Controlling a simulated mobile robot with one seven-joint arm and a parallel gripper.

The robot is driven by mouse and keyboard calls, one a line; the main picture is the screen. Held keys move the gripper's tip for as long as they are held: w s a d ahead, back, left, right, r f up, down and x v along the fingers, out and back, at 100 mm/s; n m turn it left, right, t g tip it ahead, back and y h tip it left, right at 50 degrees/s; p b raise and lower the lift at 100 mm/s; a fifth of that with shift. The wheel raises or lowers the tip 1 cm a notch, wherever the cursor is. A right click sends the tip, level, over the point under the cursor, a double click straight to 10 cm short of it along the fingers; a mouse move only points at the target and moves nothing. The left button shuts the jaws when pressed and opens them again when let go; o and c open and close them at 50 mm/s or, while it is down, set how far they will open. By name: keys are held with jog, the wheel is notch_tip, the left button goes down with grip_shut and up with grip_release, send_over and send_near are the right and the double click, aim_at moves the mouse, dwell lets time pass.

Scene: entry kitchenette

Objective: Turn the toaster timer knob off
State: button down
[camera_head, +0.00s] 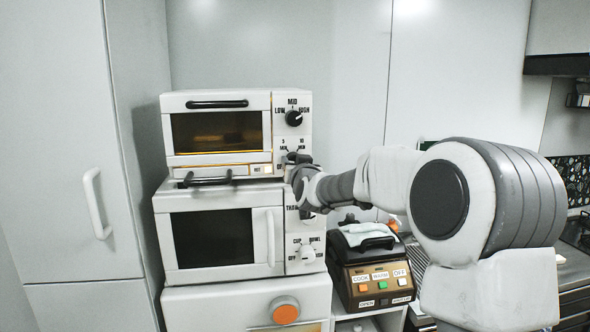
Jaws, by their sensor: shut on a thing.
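The white toaster oven (267,135) stands on top of a white microwave, its window glowing amber. Its upper black knob (294,118) is marked LOW, MID and HIGH. The timer knob (291,157) sits below it, by small MIN marks, mostly hidden behind my gripper. My gripper (293,163) reaches in from the right and is shut on the timer knob at the lower part of the control panel. The fingertips are small and partly hidden by the wrist, so the knob's pointer cannot be read.
The microwave (160,235) below has a vertical handle and its own knob (307,252). A black-topped appliance (374,266) with COOK, WARM and OFF buttons stands to its right. A tall cabinet (55,130) is close on the left. A black tray handle (204,180) sticks out under the toaster door.

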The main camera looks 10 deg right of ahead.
jog(key=n+b, duration=0.5)
jog(key=shift+a+f, duration=0.1)
jog(key=shift+f, duration=0.1)
jog(key=shift+r+n+b, duration=0.15)
jog(key=shift+n+b, duration=1.45)
jog(key=shift+n, duration=0.9)
jog(key=shift+c, duration=1.8)
grip_release()
jog(key=s+b, duration=0.4)
jog(key=s, duration=1.3)
jog(key=shift+s, duration=0.2)
